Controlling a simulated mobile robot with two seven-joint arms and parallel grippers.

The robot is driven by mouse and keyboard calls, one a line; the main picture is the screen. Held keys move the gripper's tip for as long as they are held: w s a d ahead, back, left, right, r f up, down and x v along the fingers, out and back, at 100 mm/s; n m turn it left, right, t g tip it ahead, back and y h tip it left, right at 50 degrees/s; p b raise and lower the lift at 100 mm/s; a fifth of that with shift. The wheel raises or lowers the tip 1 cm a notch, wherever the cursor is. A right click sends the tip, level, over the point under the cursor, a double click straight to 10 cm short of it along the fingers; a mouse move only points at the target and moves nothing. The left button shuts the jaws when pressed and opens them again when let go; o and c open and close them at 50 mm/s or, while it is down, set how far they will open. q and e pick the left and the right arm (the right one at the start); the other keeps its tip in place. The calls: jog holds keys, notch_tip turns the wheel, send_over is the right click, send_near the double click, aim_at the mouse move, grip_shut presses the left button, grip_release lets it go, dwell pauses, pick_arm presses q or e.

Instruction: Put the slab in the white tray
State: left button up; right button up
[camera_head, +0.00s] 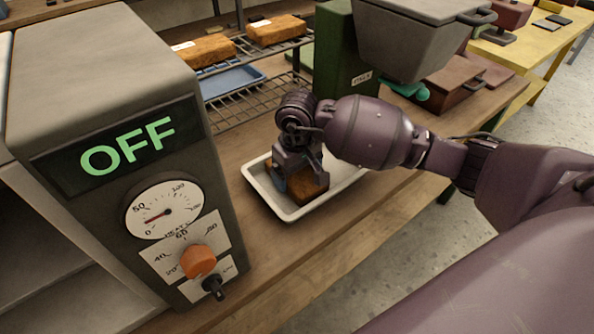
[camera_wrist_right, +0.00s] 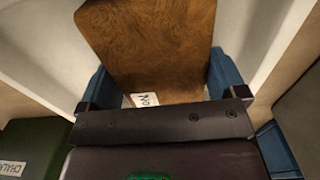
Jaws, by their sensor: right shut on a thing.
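A brown slab (camera_head: 311,194) is between the blue fingers of my right gripper (camera_head: 297,180), which is shut on it from above. In the right wrist view the slab (camera_wrist_right: 150,45) fills the space between the fingers, with a small white label on its face. The slab is inside the outline of the white tray (camera_head: 262,197) on the wooden bench. I cannot tell whether it touches the tray's floor. My gripper hides part of the slab and of the tray. My left gripper is not in view.
A grey machine (camera_head: 105,60) reading OFF stands left of the tray. Behind is a wire rack (camera_head: 235,112) with two labelled brown slabs (camera_head: 205,51) (camera_head: 277,30) and a blue tray (camera_head: 230,80). A green box (camera_head: 338,60) and grey bin (camera_head: 415,40) stand at the back.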

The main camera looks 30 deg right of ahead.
jog(key=shift+f, duration=0.15)
jog(key=o, duration=1)
jog(key=shift+r, duration=0.55)
jog(key=shift+r+p, duration=0.6)
jog(key=shift+r, duration=5)
